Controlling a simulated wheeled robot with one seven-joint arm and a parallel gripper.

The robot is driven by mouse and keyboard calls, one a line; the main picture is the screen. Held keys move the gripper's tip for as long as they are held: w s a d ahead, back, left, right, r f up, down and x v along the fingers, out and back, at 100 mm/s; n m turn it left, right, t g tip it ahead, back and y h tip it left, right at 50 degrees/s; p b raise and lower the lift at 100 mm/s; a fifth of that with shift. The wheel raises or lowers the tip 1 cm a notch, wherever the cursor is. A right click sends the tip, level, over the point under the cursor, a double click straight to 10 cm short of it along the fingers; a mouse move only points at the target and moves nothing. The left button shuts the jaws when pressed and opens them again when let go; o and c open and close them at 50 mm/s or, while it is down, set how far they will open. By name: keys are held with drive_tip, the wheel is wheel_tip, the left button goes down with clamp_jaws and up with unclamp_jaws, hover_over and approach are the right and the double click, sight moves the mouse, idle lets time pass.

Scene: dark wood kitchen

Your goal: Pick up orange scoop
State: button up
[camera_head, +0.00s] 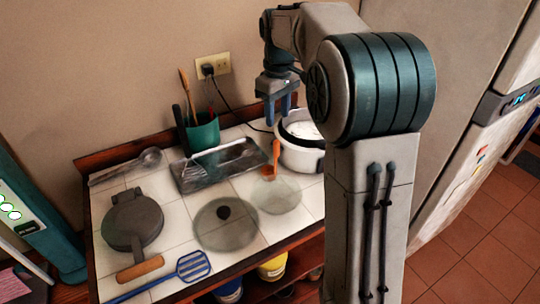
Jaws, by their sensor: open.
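The orange scoop (274,162) is at the right part of the white tiled counter, beside the white pot. Its handle points up and its lower end is near a round glass lid. My gripper (281,116) hangs above the scoop, fingers pointing down, open and apart from it. Nothing shows between its blue fingers. I cannot tell exactly how far above the scoop it is.
The white rice-cooker-like pot (301,157) stands right of the scoop, partly behind my arm. The glass lid (277,195), a larger lid (225,225), a metal tray (205,172), a green utensil cup (203,133), a dark waffle-iron-like pan (132,222) and a blue spatula (192,266) crowd the counter.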

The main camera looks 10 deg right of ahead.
sight(276, 148)
drive_tip(key=f, duration=0.5)
drive_tip(key=w+f, duration=0.1)
drive_tip(key=f, duration=0.2)
drive_tip(key=shift+w+p, duration=0.1)
drive_tip(key=shift+p, duration=0.2)
drive_tip(key=shift+w+f+p, duration=0.1)
drive_tip(key=shift+f+p, duration=0.55)
drive_tip(key=shift+f, duration=2.05)
clamp_jaws()
